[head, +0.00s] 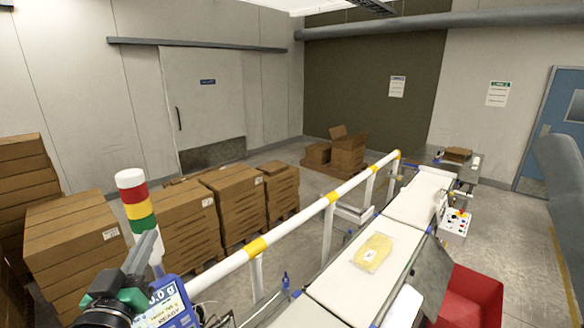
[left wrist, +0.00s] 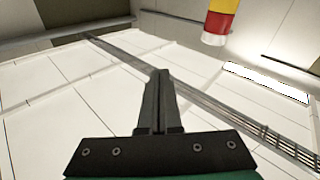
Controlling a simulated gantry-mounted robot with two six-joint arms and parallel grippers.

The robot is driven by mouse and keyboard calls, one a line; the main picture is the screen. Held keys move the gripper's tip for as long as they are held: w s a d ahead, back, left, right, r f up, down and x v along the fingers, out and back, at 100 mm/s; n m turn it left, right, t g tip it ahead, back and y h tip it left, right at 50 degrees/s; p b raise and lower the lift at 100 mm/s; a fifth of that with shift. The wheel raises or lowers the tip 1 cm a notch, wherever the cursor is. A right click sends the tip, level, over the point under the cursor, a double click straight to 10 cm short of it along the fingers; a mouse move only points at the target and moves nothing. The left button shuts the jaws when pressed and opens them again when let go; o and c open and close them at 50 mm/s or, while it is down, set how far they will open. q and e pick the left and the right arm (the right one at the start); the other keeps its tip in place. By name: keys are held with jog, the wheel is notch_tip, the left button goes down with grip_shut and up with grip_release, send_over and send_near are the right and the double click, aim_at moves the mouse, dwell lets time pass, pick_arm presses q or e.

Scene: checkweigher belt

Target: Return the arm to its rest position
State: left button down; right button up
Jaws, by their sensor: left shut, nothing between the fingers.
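My left gripper (head: 151,238) is at the lower left of the head view, pointing up and away beside the signal light. In the left wrist view the left gripper (left wrist: 160,74) has its two dark fingers together with nothing between them. Beyond the fingers, that view shows mostly ceiling and upper wall. My right gripper is not in either view.
A red, yellow and green signal light (head: 133,200) and a blue scale display (head: 166,302) stand close to the left gripper. A white-and-yellow rail (head: 300,222) runs along the conveyor belt (head: 335,285), which carries a yellow pack (head: 374,252). A red bin (head: 474,296) is at right.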

pick_arm(q)
jog(key=s+d+r+m+t+h, duration=0.2)
jog(key=s+d+r+t, duration=0.2)
jog(key=s+r, duration=0.5)
jog(key=s+d+r+m+t+h, duration=0.2)
jog(key=s+d+r+t+h, duration=0.1)
jog(key=s+r, duration=0.7)
notch_tip(320, 180, up, 4)
jog(key=d+t, duration=0.1)
jog(key=d, duration=0.1)
jog(key=shift+s+d+f, duration=0.15)
jog(key=shift+s+d, duration=0.1)
jog(key=shift+d, duration=0.15)
